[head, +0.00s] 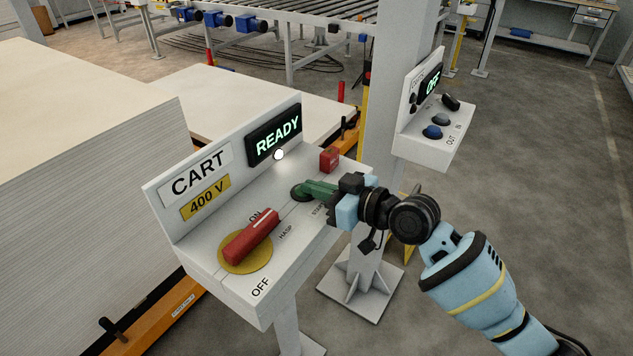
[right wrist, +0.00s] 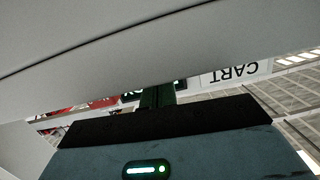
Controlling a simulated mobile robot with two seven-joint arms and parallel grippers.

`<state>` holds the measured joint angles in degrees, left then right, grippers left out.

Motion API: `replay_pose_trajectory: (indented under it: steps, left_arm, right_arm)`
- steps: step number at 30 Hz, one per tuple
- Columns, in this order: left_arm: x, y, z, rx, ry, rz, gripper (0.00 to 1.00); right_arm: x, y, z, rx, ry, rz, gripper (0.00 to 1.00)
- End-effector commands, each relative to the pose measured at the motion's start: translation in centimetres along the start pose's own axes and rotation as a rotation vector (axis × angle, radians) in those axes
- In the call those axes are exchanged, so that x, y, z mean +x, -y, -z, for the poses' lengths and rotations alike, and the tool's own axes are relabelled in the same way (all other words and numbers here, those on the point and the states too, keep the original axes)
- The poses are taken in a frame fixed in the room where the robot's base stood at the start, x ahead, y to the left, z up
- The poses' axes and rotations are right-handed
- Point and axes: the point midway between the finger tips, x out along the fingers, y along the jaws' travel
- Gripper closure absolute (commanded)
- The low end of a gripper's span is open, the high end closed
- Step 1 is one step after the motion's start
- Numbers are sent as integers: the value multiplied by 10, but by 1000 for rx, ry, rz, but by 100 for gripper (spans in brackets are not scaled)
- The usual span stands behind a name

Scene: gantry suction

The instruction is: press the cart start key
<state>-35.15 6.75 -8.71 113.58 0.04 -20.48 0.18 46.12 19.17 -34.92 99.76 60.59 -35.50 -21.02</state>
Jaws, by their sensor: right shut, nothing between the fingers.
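The cart panel (head: 215,180) is a white sloped box marked CART and 400 V. Its display (head: 275,135) reads READY in green, and a white lamp (head: 279,154) below it glows. The start key (head: 298,197) is a dark round button near the START label, partly covered by my right gripper's fingertips (head: 308,189). The green fingers are shut and empty, reaching in from the right at the key. I cannot tell whether they touch or press it. In the right wrist view the fingers (right wrist: 158,97) show beyond the dark palm; the key is not clear there. My left gripper is not in view.
A red rotary handle (head: 250,236) on a yellow disc points toward ON. A small red block (head: 329,159) stands behind the key. A second panel (head: 425,115), reading OFF, stands on a post at right. Stacked sheets (head: 90,170) fill the left. Open floor lies at right.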

Motion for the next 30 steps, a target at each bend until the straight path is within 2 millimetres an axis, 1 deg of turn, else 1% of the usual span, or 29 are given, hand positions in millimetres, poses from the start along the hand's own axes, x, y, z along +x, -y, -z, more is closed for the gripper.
replay_pose_trajectory:
  steps: [1, 5, 8, 14, 15, 17, 24, 27, 30]
  left_arm:
    - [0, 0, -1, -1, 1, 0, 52]
    - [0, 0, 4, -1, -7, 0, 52]
    - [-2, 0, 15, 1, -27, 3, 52]
    - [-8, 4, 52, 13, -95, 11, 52]
    - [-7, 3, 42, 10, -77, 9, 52]
    - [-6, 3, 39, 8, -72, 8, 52]
    - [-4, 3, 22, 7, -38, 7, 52]
    - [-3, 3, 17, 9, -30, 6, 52]
    - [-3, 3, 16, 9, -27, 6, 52]
  right_arm:
    - [1, 2, -14, 9, 29, 5, 100]
    - [1, 2, -11, 9, 29, 5, 100]
    - [0, 4, 2, 4, 25, 3, 100]
    - [-6, 10, 50, -10, 0, -7, 100]
    - [-15, 7, 38, -2, 7, -8, 100]
    - [-27, 8, 35, 1, 9, -8, 100]
    - [-71, 7, 35, 2, 7, -8, 100]
    - [-86, 7, 36, 4, 6, -7, 100]
    - [-95, 7, 38, 2, 4, -8, 100]
